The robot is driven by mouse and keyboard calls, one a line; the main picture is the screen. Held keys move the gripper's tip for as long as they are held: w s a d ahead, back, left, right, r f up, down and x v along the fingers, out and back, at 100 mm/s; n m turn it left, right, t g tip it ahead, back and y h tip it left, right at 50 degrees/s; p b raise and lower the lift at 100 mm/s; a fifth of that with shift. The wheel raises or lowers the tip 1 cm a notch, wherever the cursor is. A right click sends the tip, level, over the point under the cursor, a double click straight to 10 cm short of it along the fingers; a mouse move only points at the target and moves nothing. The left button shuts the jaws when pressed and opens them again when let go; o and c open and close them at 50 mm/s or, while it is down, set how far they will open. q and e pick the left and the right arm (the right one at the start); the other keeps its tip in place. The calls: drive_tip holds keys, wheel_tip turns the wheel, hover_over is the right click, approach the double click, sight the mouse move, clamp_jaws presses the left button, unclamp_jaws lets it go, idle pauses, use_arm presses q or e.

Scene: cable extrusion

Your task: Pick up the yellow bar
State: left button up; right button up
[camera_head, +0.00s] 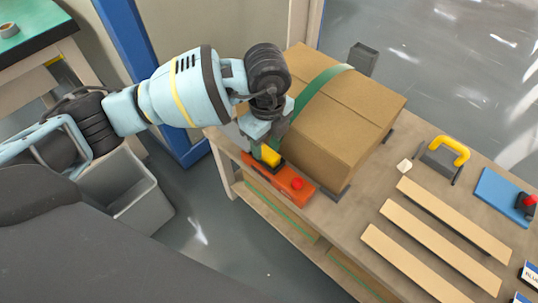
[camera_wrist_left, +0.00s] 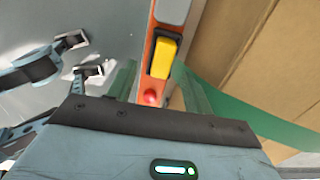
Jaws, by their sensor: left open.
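A short yellow bar (camera_head: 271,156) sits on the orange-red device (camera_head: 300,193) at the table's near left edge. In the left wrist view the yellow bar (camera_wrist_left: 162,58) lies in a black surround on the orange device, with a red ball knob (camera_wrist_left: 151,97) near it. My left gripper (camera_head: 268,143) points down over the device, right at the yellow bar. In the wrist view its green-tinted fingers (camera_wrist_left: 157,88) stand apart on either side of the device, with the bar beyond the fingertips. The gripper is open; contact with the bar cannot be told. My right gripper is not in view.
A cardboard box (camera_head: 340,110) with a green strap stands close beside the gripper. Wooden slats (camera_head: 440,235), a grey block with a yellow handle (camera_head: 441,157) and a blue plate (camera_head: 500,195) lie to the right. A grey bin (camera_head: 130,195) stands on the floor at left.

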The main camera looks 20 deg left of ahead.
sight(270, 153)
use_arm(q)
drive_tip(key=f, duration=0.1)
drive_tip(key=f+b, duration=0.1)
drive_tip(key=f, duration=0.2)
drive_tip(key=shift+w+d+f, duration=0.1)
drive_tip(key=shift+w+d, duration=0.05)
drive_tip(key=shift+d, duration=0.1)
drive_tip(key=c, duration=1.1)
